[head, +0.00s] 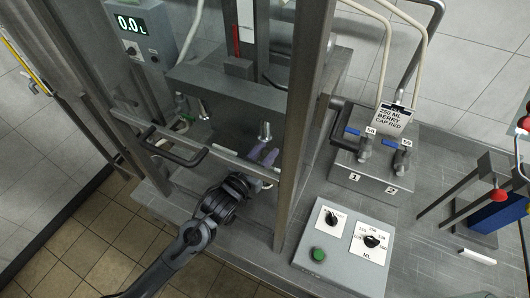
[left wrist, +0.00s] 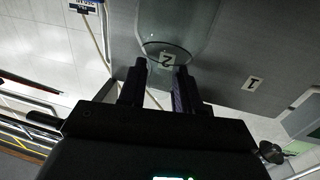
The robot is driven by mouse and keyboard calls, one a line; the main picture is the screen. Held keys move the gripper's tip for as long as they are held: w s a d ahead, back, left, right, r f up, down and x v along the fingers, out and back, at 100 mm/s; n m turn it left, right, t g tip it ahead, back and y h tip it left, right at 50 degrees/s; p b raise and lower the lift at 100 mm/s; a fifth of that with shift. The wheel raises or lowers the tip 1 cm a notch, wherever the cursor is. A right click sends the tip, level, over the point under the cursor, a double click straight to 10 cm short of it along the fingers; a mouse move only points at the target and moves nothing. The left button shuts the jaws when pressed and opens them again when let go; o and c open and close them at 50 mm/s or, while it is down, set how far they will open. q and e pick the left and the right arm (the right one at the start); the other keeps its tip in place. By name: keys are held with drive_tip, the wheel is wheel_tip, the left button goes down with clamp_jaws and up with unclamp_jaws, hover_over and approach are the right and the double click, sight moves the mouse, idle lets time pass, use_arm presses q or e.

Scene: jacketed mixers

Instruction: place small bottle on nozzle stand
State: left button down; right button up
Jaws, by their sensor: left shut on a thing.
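My left gripper (head: 265,158) reaches into the metal frame from the front, under a nozzle (head: 265,132). In the left wrist view, its two fingers (left wrist: 160,88) are shut on a clear small bottle (left wrist: 178,22). A label "2" shows through or just at the bottle's rounded end, and a label "1" (left wrist: 253,83) is on the grey surface to its right. In the head view the bottle is too clear to make out between the fingers. The nozzle stand's crossbar (head: 230,85) carries a second nozzle (head: 203,108) further left. Whether the bottle touches the stand cannot be told. My right gripper is not in view.
An upright post (head: 305,120) stands close to the right of my gripper, and a black handle (head: 175,150) is to its left. A valve block (head: 368,160) with blue levers and a control box (head: 345,240) with a green button are at right. A "0.0 L" display (head: 132,25) is at upper left.

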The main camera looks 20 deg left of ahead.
use_arm(q)
drive_tip(key=c, duration=0.8)
unclamp_jaws()
drive_tip(key=shift+f, duration=0.1)
drive_tip(key=v, duration=1.2)
drive_tip(key=s+f+g+y, duration=0.1)
drive_tip(key=s+f+g, duration=0.3)
drive_tip(key=s+f, duration=0.1)
drive_tip(key=s+a+f+g+y, duration=0.1)
drive_tip(key=s+f+g, duration=0.4)
drive_tip(key=s, duration=0.2)
drive_tip(key=s+a+f+g+y, duration=0.1)
drive_tip(key=s+f+g, duration=0.4)
drive_tip(key=s+f, duration=0.1)
drive_tip(key=shift+s+a+f+n+y, duration=0.1)
drive_tip(key=shift+s+n+y, duration=0.2)
drive_tip(key=shift+y, duration=0.1)
drive_tip(key=shift+w, duration=0.1)
